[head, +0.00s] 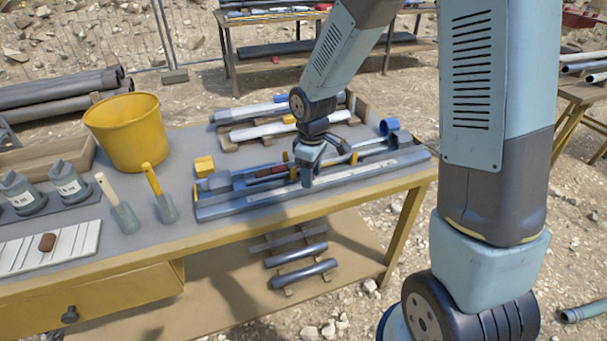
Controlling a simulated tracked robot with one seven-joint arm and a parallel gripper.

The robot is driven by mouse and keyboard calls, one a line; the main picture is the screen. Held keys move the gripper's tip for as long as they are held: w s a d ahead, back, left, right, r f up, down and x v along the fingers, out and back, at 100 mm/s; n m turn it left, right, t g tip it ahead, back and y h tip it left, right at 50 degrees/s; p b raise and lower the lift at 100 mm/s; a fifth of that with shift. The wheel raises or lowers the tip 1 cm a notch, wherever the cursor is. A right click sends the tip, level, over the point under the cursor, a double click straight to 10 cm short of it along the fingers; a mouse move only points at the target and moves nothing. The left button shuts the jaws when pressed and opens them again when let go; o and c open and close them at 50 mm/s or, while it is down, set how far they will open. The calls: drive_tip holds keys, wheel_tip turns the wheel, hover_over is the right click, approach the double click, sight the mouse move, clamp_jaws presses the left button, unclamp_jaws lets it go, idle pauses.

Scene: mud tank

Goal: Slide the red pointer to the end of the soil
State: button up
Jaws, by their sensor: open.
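A long grey measuring tray (218,207) lies along the front edge of the workbench, with a pale strip running its length. A reddish-brown length of soil (270,172) shows inside a tube-like holder on it, just left of my gripper. My gripper (307,178) points down over the middle of the tray, open, with its fingertips close to the front strip. I cannot tell whether they touch it. I cannot make out the red pointer for certain; it is too small or hidden by my gripper. Nothing is visibly held.
A wooden rack of pale tubes (262,130) lies behind.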

drive_tip(key=shift+r, duration=0.15)
drive_tip(key=shift+w+r, duration=0.1)
drive_tip(key=shift+r, duration=0.15)
wheel_tip(320, 180, up, 13)
idle(0.4)
drive_tip(key=s+d+r+m+t, duration=0.2)
drive_tip(key=s+d+r+m, duration=0.4)
drive_tip(key=s+d, duration=0.3)
drive_tip(key=s+d+r+m+t, duration=0.3)
drive_tip(key=s+d+r+m, duration=0.3)
drive_tip(key=s+d+r, duration=0.2)
drive_tip(key=shift+s+d+m+t, duration=0.3)
drive_tip(key=shift+s+d, duration=0.1)
drive_tip(key=shift+s, duration=0.45)
